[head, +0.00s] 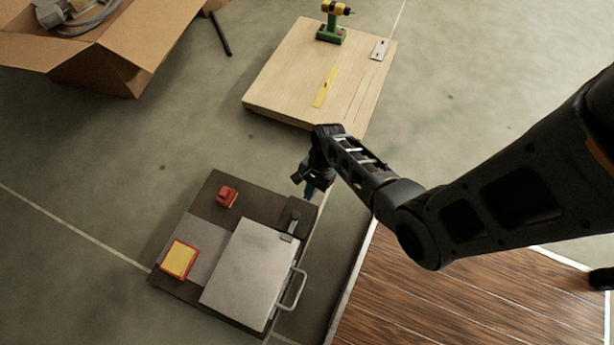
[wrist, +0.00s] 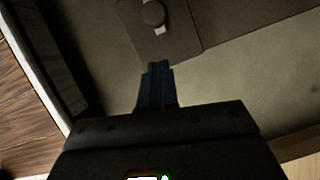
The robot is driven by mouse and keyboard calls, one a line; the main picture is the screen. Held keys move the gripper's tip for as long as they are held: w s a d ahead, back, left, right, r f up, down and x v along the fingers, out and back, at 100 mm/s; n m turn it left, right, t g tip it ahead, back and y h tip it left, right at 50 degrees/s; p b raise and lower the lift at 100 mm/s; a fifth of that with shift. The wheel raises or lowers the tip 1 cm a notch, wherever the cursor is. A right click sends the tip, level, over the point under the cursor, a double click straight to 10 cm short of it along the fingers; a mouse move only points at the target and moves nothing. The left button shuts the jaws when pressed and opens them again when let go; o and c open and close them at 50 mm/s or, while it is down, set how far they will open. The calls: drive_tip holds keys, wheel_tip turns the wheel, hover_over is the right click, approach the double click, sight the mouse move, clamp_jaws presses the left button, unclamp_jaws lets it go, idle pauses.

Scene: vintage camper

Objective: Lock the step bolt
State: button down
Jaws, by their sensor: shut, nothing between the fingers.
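The step bolt (head: 293,222) is a small dark piece with a light metal end, at the upper right corner of a light grey panel (head: 248,270) on a dark board (head: 166,262). In the wrist view the bolt appears as a round dark knob (wrist: 152,14) on a light bar, near the top edge. My gripper (head: 309,191) is above the board's upper right corner, beside the bolt. Its blue-black fingers (wrist: 158,68) are shut and empty, pointing toward the knob and appearing apart from it. Whether the bolt is engaged cannot be told.
A handle (head: 294,290) sticks out from the panel's right side. A red block (head: 227,197) and a yellow-topped red box (head: 180,259) sit on the board. A wooden board (head: 290,75) with a drill (head: 332,30) lies beyond. A cardboard box (head: 150,40) stands upper left. Wood flooring (head: 470,300) lies right.

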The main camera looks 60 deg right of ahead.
drive_tip(key=p+v, duration=0.3)
drive_tip(key=v, duration=0.6)
drive_tip(key=shift+p, duration=0.35)
drive_tip(key=shift+a, duration=0.15)
drive_tip(key=s+a+r+n+t+h, duration=0.25)
drive_tip(key=s+a+n+h, duration=0.25)
drive_tip(key=s+n, duration=0.25)
drive_tip(key=s+a+r+n+t+h, duration=0.1)
drive_tip(key=s+a+r+n+t, duration=0.15)
drive_tip(key=r, duration=0.45)
drive_tip(key=s+a+r+n+t, duration=0.2)
drive_tip(key=a+r+n+t, duration=0.15)
drive_tip(key=r, duration=0.35)
drive_tip(key=s+a+r+n+t+p, duration=0.1)
drive_tip(key=r+p, duration=0.6)
drive_tip(key=r, duration=0.8)
drive_tip(key=s+a+r+n+t+y+p, duration=0.1)
drive_tip(key=r+p, duration=0.6)
drive_tip(key=r, duration=0.8)
drive_tip(key=a+r+n+t+p, duration=0.3)
drive_tip(key=r+p, duration=0.4)
drive_tip(key=r, duration=0.8)
drive_tip(key=shift+s+a+n+y+p, duration=0.35)
drive_tip(key=shift+a+n, duration=0.25)
drive_tip(key=shift+n, duration=0.25)
drive_tip(key=shift+r+t, duration=0.1)
drive_tip(key=shift+t, duration=0.15)
